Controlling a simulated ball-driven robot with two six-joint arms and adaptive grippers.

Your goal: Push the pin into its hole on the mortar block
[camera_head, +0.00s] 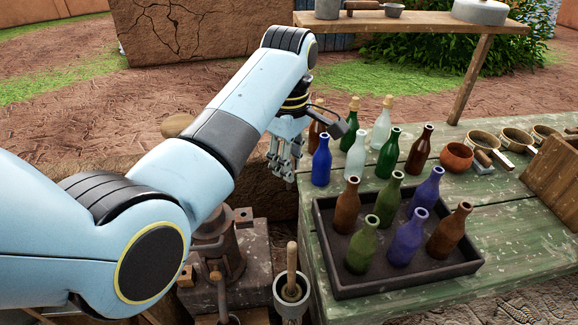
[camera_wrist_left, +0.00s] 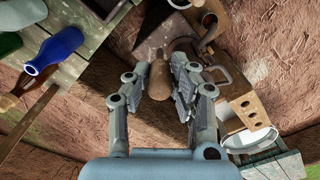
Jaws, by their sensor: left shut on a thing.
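My left gripper (camera_head: 283,168) hangs at the left edge of the green table, beyond the mortar block. In the left wrist view its fingers (camera_wrist_left: 155,90) are closed on the two sides of a rounded tan wooden piece (camera_wrist_left: 159,75), probably the pin. Its far end is hard to make out, and the head view does not show it clearly. The dark mortar block (camera_head: 250,250) stands low beside the table, partly covered by my left arm. Its hole for the pin cannot be told. My right gripper is in neither view.
A mortar with a wooden pestle (camera_head: 291,272) stands near the block. A dark tray (camera_head: 400,284) of several bottles sits on the table (camera_head: 500,215), with more bottles behind it. A wooden piece with holes (camera_wrist_left: 250,107) shows in the left wrist view.

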